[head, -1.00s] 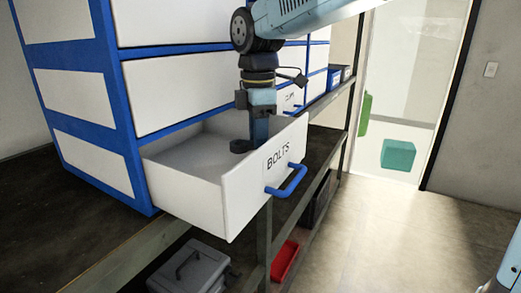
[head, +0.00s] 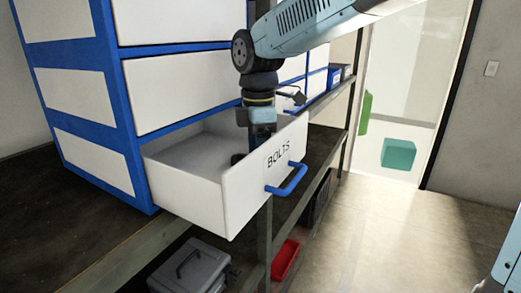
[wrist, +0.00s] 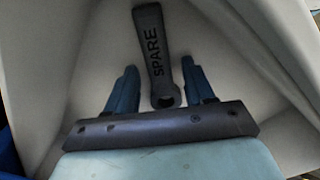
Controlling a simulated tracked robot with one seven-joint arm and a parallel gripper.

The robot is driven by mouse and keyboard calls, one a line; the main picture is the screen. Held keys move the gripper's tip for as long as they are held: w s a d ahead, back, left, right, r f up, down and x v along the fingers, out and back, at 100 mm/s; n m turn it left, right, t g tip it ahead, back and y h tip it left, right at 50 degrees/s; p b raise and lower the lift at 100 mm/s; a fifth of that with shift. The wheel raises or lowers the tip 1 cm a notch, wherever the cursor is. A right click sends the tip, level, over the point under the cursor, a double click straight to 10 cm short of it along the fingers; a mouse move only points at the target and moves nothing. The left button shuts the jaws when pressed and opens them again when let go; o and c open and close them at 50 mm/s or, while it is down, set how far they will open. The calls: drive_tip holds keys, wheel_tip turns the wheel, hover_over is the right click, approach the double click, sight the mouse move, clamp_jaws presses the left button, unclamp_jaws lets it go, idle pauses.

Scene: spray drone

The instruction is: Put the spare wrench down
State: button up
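The spare wrench (wrist: 154,45) is dark grey with SPARE in black letters and a ring at its near end. In the wrist view it lies inside the drawer, between the two blue fingers of my gripper (wrist: 160,75). The fingers are apart, with gaps on both sides of the wrench, so my gripper is open around it. In the head view my gripper (head: 262,138) points down into the open drawer labelled BOLTS (head: 190,205). The drawer front hides its fingertips and most of the wrench.
The drawer's white walls stand close around my gripper, and its front has a blue handle (head: 287,180). Closed drawers (head: 185,88) rise behind. A grey toolbox (head: 190,268) and a red bin (head: 284,262) sit below.

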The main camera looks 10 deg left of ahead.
wheel_tip(320, 180, up, 12)
idle(0.7)
drive_tip(key=shift+d+r, duration=0.1)
